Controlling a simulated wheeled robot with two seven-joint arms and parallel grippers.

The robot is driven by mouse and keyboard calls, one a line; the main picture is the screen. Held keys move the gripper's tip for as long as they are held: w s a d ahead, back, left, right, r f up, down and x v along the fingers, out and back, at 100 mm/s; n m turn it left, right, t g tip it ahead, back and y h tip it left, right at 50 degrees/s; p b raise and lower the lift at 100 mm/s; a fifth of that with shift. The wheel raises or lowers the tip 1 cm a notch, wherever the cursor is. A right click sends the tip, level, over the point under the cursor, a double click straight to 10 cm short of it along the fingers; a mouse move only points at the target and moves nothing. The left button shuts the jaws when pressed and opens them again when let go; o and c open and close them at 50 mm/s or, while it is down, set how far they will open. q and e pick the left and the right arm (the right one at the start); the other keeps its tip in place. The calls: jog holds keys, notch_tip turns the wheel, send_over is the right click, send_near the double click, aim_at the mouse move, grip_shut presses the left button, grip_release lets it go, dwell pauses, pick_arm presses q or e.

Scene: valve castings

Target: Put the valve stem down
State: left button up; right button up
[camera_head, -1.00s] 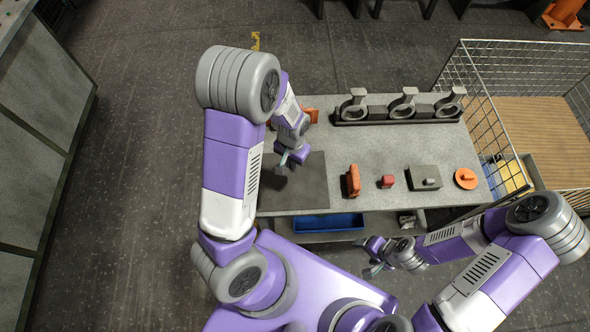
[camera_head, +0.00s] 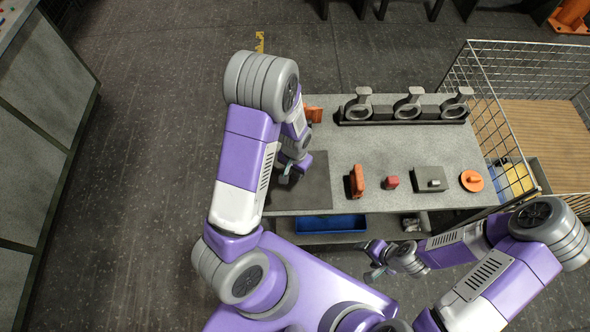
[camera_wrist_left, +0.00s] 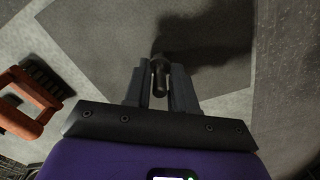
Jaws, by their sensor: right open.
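My left gripper (camera_head: 286,177) is over the dark mat (camera_head: 315,188) at the left end of the grey bench. In the left wrist view, the fingers of my left gripper (camera_wrist_left: 159,90) are closed on the valve stem (camera_wrist_left: 158,76), a dark, short cylinder. The stem's far end shows against the mat (camera_wrist_left: 215,70); whether it touches the mat I cannot tell. In the head view the stem is too small to make out. My right gripper (camera_head: 374,273) is open, low in front of the bench and away from the mat.
A rack (camera_head: 405,114) with three castings stands along the bench's back. An orange clamp-like piece (camera_head: 357,181), red block (camera_head: 391,182), grey block (camera_head: 430,180) and orange disc (camera_head: 471,181) lie right of the mat. A blue bin (camera_head: 330,223) is below. A wire cage (camera_head: 495,125) stands at right.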

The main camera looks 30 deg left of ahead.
pick_arm(q)
jog(key=shift+o, duration=1)
